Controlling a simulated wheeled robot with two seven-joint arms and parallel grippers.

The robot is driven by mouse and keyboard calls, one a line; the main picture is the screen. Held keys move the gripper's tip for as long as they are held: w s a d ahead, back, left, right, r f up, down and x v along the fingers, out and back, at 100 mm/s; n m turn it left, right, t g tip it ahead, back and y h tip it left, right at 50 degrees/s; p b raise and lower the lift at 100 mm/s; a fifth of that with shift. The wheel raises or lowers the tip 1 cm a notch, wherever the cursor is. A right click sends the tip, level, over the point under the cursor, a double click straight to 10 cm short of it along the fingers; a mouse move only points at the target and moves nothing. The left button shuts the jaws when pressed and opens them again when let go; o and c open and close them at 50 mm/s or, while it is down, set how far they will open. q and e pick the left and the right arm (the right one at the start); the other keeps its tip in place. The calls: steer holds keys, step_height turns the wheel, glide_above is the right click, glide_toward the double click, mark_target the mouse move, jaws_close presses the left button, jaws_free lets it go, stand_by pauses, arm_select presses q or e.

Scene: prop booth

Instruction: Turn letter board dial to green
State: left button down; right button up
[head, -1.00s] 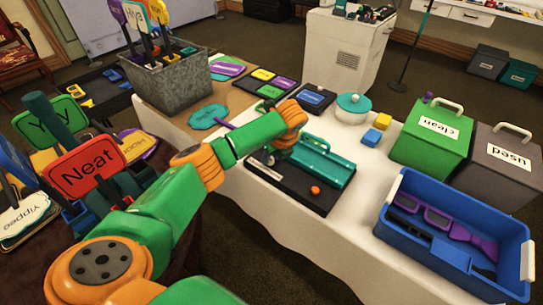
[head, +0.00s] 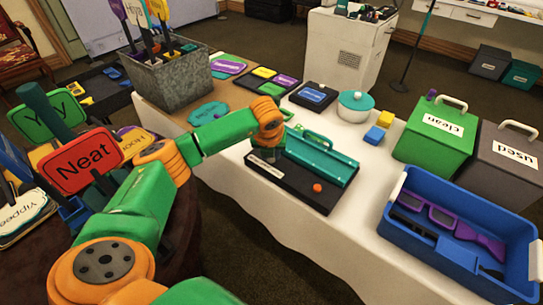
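A black board (head: 300,192) with a raised teal panel (head: 325,158) lies on the white-covered table. An orange round knob (head: 317,187) sits near its front right corner. I cannot make out a marked dial or a green setting on it. My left arm reaches in from the left, and my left gripper (head: 266,153) points down at the board's left end, beside the teal panel. The wrist covers much of the gripper and that end of the board, so the fingers and any contact are unclear. My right gripper is not in view.
A blue bin (head: 455,262) with purple glasses stands front right. Behind it are a green "clean" box (head: 433,136) and a grey "used" box (head: 505,165). A teal-lidded white pot (head: 354,106) stands behind the board.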

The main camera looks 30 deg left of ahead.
arm_select(q)
steer(key=shift+a+m+t+h+b, duration=0.15)
steer(key=shift+m+h+b, duration=0.3)
steer(key=shift+m, duration=0.7)
steer(key=shift+m+t+h+b, duration=0.15)
steer(key=shift+m+h+b, duration=0.3)
steer(key=shift+m, duration=0.7)
steer(key=c, duration=0.6)
jaws_free()
steer(key=shift+c, duration=0.2)
steer(key=v, duration=0.7)
steer(key=shift+s, duration=0.1)
